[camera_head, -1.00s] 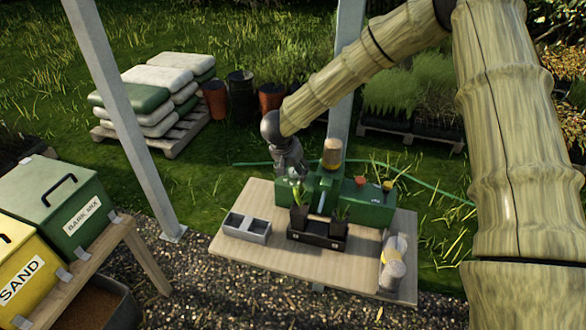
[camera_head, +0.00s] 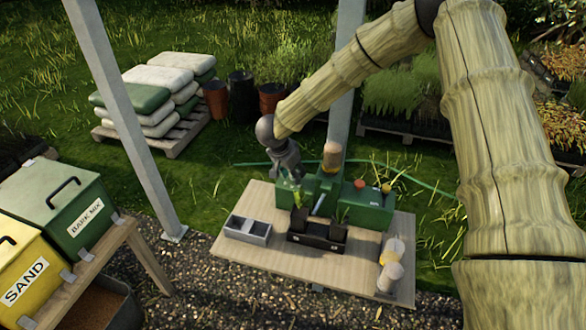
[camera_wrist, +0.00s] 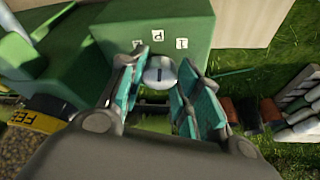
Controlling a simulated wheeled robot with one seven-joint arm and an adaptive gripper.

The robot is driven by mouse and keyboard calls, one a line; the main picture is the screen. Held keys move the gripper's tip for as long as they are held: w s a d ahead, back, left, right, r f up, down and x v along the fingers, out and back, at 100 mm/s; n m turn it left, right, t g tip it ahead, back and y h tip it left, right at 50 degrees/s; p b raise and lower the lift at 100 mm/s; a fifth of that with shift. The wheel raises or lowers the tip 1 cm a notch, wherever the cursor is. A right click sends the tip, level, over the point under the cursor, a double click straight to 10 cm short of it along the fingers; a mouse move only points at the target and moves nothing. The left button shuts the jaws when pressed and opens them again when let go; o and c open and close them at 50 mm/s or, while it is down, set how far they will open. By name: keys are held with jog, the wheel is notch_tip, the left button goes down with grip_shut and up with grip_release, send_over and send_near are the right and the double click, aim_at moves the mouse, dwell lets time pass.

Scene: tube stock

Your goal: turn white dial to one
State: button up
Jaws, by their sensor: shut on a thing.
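The white dial (camera_wrist: 159,73) sits on the face of a green machine (camera_wrist: 115,27) in the wrist view. A dark mark shows on it, roughly upright in the picture. White tags stand around it: a "1" tag (camera_wrist: 181,43) at upper right, a "P" tag (camera_wrist: 158,35) above, and a third tag at upper left. My gripper (camera_wrist: 155,85) has its teal fingers on both sides of the dial and is shut on it. In the head view my gripper (camera_head: 291,176) is at the left end of the green machine (camera_head: 365,207); the dial is hidden there.
The machine stands on a wooden table (camera_head: 270,262). A grey divided tray (camera_head: 248,230) and a black tray with pots (camera_head: 316,240) stand in front of it. Rolled pale items (camera_head: 391,265) lie at the right. A steel post (camera_head: 125,110) rises at the left.

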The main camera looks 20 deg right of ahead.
jog(key=m+p, duration=0.1)
jog(key=m+g+p, duration=0.1)
jog(key=m, duration=0.1)
jog(key=shift+w+r+h, duration=0.15)
jog(key=shift+h, duration=0.15)
jog(key=shift+w+m+g+p, duration=0.1)
jog(key=shift+m+g+p, duration=0.5)
jog(key=shift+m, duration=1.2)
jog(key=o, duration=1)
jog(key=shift+o, duration=0.2)
jog(key=v, duration=1.1)
jog(key=shift+w+a+r, duration=0.25)
jog(key=shift+r, duration=0.1)
jog(key=shift+a, duration=0.1)
